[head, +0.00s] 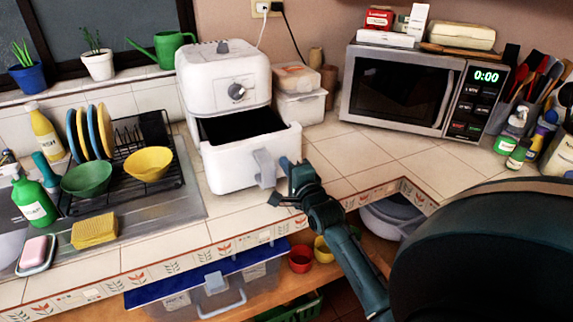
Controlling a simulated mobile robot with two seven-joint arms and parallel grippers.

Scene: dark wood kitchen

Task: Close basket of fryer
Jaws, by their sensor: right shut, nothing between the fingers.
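The white air fryer (222,72) stands on the tiled counter, left of the microwave. Its basket (230,166) is pulled out toward me, and the dark inside shows from above. The basket's grey handle (265,167) sticks out at the front. My right gripper (280,181) is shut and empty, just right of the handle and near the basket's front face. I cannot tell whether it touches the handle. My left gripper is not in view.
A microwave (400,90) stands at the back right, with plastic containers (300,105) between it and the fryer. A dish rack (150,190) with bowls and plates stands left of the fryer. The counter right of the basket (365,155) is clear.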

